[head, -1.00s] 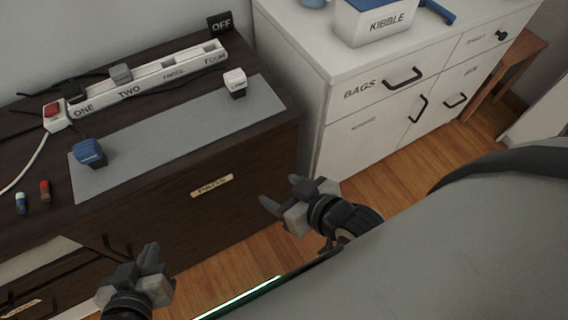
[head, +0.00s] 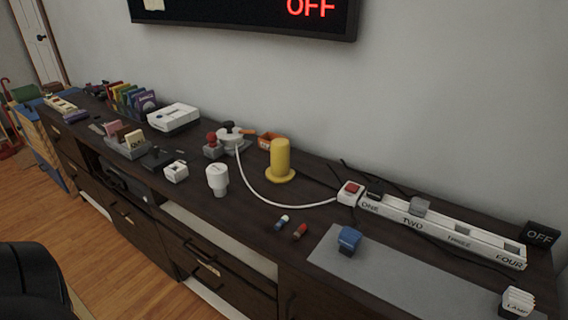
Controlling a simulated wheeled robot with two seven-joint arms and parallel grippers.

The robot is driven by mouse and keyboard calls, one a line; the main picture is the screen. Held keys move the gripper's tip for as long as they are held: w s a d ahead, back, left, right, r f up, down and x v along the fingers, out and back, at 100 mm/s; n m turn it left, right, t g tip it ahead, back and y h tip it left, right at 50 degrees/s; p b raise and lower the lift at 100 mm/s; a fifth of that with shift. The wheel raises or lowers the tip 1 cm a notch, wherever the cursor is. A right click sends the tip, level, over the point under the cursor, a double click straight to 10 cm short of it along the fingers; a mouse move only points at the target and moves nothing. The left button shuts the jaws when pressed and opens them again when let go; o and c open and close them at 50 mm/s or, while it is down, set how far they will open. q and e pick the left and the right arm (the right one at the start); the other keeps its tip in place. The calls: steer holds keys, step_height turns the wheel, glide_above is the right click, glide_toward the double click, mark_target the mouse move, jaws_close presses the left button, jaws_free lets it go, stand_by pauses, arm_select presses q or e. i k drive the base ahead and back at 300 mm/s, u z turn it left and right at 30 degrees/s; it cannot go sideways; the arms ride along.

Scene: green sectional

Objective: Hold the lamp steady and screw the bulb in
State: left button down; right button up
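A white bulb-shaped piece (head: 217,179) stands on the dark cabinet top near its front edge, wide end up and narrower end down. A yellow upright cylinder on a round yellow base (head: 281,163) stands behind it to the right; I cannot tell whether this is the lamp. A round white fixture (head: 230,138) with a dark top stands further back, and a white cord runs from near it to the power strip. A white plug marked LAMP (head: 516,303) sits at the lower right. Neither of my grippers is in view.
The power strip (head: 440,232) lies along the right, with a red switch (head: 350,190). A blue plug (head: 349,239) is on a grey mat (head: 400,280). Two small cylinders (head: 291,227) lie in front of the yellow piece. Card holders and boxes (head: 128,143) crowd the left.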

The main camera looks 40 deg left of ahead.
mark_target(279, 172)
steer(key=u, duration=0.05)
steer(key=k, duration=0.1)
steer(key=u, duration=1.5)
